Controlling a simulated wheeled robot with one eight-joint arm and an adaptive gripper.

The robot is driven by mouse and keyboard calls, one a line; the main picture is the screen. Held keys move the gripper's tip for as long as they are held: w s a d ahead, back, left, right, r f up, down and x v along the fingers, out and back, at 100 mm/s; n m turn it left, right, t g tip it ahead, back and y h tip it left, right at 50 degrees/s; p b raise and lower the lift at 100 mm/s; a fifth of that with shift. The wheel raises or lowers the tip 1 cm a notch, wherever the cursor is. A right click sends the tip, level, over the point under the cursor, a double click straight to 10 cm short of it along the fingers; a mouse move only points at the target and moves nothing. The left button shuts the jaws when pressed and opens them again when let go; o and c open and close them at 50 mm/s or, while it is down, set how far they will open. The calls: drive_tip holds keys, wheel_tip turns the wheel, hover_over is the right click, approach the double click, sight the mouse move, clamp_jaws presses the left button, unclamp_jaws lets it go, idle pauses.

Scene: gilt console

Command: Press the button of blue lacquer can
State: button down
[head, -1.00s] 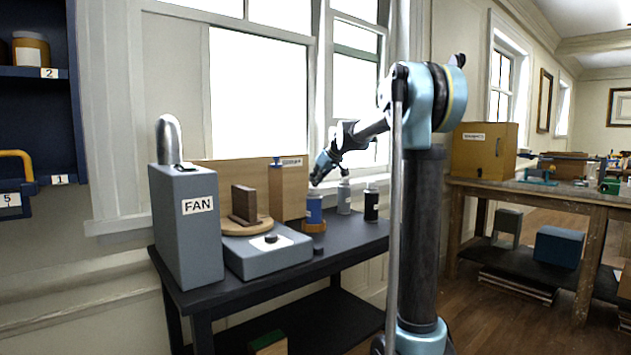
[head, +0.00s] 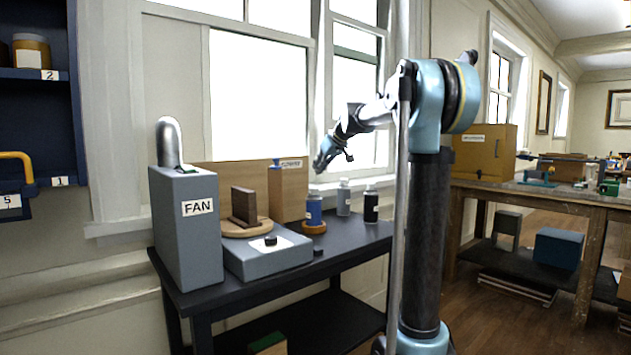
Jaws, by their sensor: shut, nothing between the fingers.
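The blue lacquer can (head: 314,213) stands upright on a round orange-brown base on the dark table, with a pale cap on top. My gripper (head: 317,171) is shut and empty, pointing down just above the can's cap. A small gap seems to show between the fingertips and the cap. The can's button is too small to make out.
A grey can (head: 343,201) and a black can (head: 371,207) stand to the right of the blue one. To the left are a wooden box (head: 288,193), a turntable with a brown block (head: 244,207), a grey control box (head: 262,262) and a grey fan unit (head: 187,245).

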drive_tip(key=v, duration=0.6)
drive_tip(key=shift+s+r, duration=0.2)
drive_tip(key=shift+r, duration=0.05)
drive_tip(key=shift+d, duration=0.15)
idle(0.7)
drive_tip(key=s+d+f+m+g+h, duration=0.1)
drive_tip(key=s+d+f, duration=0.3)
drive_tip(key=s+f, duration=1)
drive_tip(key=s+d+f+m+g+h, duration=0.2)
drive_tip(key=s+d+f+m, duration=0.2)
drive_tip(key=s+f, duration=1)
drive_tip(key=s+d+f+m+g+h, duration=0.1)
drive_tip(key=s+d+f, duration=0.4)
drive_tip(key=s+f, duration=0.9)
drive_tip(key=s+m+h, duration=0.1)
drive_tip(key=s, duration=0.3)
drive_tip(key=shift+d+m+g+h, duration=0.3)
drive_tip(key=shift+d+g, duration=0.05)
drive_tip(key=shift+g, duration=0.05)
drive_tip(key=shift+s, duration=0.1)
drive_tip(key=shift+w+f, duration=0.15)
drive_tip(key=shift+w, duration=0.3)
